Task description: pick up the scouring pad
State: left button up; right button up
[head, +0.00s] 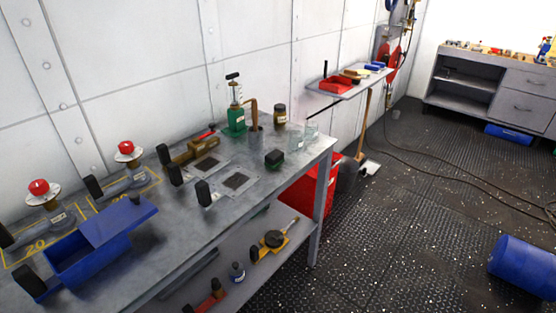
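I cannot pick out the scouring pad for certain. A small dark green block (274,158) lies on the grey workbench (190,230), near its right end, and could be it. Two dark textured squares (236,181) set in flat grey plates lie further left on the bench; I cannot tell what they are. Neither of my grippers shows in the head view.
A blue open box (75,265) with a tilted lid stands at the bench's near left. A green bottle (236,120), a brown jar (279,115) and clear beakers (296,138) stand near the block. A blue drum (522,267) lies on the otherwise fairly open floor.

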aim_at(276, 158)
jog(key=i+l+u, duration=0.35)
jog(key=l, duration=0.3)
jog(key=i+l+u, duration=0.35)
jog(key=i+l, duration=0.15)
jog(key=l, duration=0.3)
